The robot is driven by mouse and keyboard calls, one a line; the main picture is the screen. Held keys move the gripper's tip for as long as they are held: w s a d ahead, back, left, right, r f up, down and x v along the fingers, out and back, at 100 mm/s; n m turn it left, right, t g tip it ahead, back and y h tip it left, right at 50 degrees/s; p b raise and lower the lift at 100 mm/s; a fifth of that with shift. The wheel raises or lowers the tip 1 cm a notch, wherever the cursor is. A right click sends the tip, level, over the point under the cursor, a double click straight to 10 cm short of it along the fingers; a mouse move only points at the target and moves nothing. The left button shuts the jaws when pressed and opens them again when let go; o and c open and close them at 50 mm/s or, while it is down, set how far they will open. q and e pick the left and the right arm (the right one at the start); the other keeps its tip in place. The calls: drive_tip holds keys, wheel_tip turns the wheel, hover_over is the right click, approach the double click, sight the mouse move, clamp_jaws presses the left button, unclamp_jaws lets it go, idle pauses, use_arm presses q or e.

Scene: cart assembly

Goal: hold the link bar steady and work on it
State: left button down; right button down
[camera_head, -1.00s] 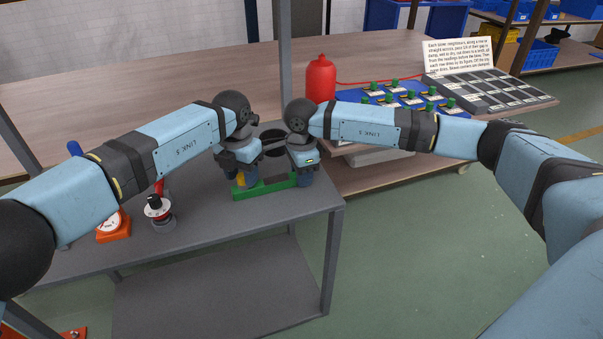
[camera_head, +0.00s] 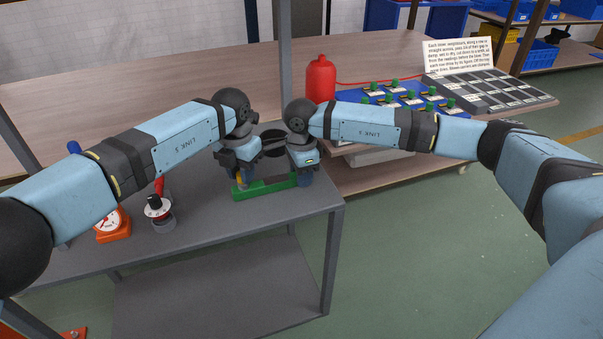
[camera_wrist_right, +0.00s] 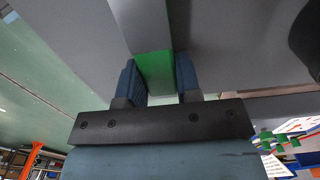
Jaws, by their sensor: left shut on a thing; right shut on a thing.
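The green link bar (camera_head: 272,187) lies on the grey cart top near its right front edge. My right gripper (camera_head: 304,180) is shut on the bar's right end. In the right wrist view the green bar (camera_wrist_right: 155,72) sits between the two blue fingers of this gripper (camera_wrist_right: 160,80). My left gripper (camera_head: 243,182) points down at the bar's left end. It is shut on a small yellow part (camera_head: 239,181) standing at that end. The fingers hide much of this part, and I cannot tell how it meets the bar.
A black-and-red knobbed device (camera_head: 157,207) and an orange dial gauge (camera_head: 112,225) stand on the cart top (camera_head: 220,225), left of the bar. A red bottle (camera_head: 320,80), a blue board with green parts (camera_head: 385,97) and a dark tray (camera_head: 490,90) are on the bench behind.

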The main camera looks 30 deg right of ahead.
use_arm(q)
drive_tip(key=shift+r, duration=0.1)
drive_tip(key=shift+r, duration=2.3)
use_arm(e)
drive_tip(key=c, duration=0.7)
unclamp_jaws()
drive_tip(key=shift+c, duration=0.2)
wheel_tip(320, 180, up, 8)
drive_tip(key=shift+f, duration=0.2)
